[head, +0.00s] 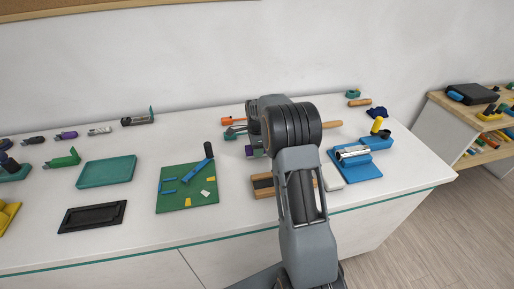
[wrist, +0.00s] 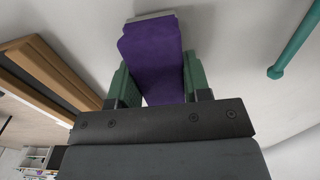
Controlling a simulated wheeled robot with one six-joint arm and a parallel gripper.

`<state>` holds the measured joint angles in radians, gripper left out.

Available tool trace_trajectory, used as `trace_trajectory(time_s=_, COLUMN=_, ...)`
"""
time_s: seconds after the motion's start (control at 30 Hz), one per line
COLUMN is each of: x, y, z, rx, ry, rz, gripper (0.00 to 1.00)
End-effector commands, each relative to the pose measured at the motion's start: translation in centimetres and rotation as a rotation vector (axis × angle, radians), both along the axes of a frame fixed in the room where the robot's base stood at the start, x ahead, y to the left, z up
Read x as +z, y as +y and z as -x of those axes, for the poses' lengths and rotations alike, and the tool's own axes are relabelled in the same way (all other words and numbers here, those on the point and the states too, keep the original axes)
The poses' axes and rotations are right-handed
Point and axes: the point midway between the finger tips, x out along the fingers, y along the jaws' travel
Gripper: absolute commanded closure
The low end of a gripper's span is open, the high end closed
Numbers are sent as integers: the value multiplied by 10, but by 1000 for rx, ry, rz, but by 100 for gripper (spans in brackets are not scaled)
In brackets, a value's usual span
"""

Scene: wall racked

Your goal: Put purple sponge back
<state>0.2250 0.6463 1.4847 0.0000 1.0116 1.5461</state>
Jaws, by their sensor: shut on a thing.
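In the wrist view the purple sponge (wrist: 152,52) sits between the two green fingers of my gripper (wrist: 157,78), which is shut on it. A light grey layer shows along the sponge's far end. A pale surface lies beyond it; I cannot tell whether the sponge touches that surface. In the head view my arm hides most of the gripper. A small purple patch (head: 249,151) shows just left of the arm; I cannot tell whether it is the sponge.
A wooden block with a dark strip (head: 263,185) lies left of the arm. A green board (head: 188,200), teal tray (head: 105,172) and black tray (head: 92,217) lie further left. A blue holder (head: 362,172) with a metal cylinder stands right. A teal bar (wrist: 295,42) shows at upper right.

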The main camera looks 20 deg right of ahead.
Motion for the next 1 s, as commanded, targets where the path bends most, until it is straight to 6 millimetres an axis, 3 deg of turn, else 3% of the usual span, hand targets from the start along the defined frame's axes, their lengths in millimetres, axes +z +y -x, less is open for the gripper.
trace_trajectory(time_s=0.47, x=-9, y=0, z=0, rx=0, ry=-1, rz=0, gripper=75)
trace_trajectory(time_s=0.5, x=-7, y=0, z=0, rx=0, ry=-1, rz=0, gripper=52)
trace_trajectory(time_s=0.7, x=-7, y=0, z=0, rx=0, ry=-1, rz=0, gripper=33)
trace_trajectory(time_s=1.0, x=-7, y=0, z=0, rx=0, ry=-1, rz=0, gripper=30)
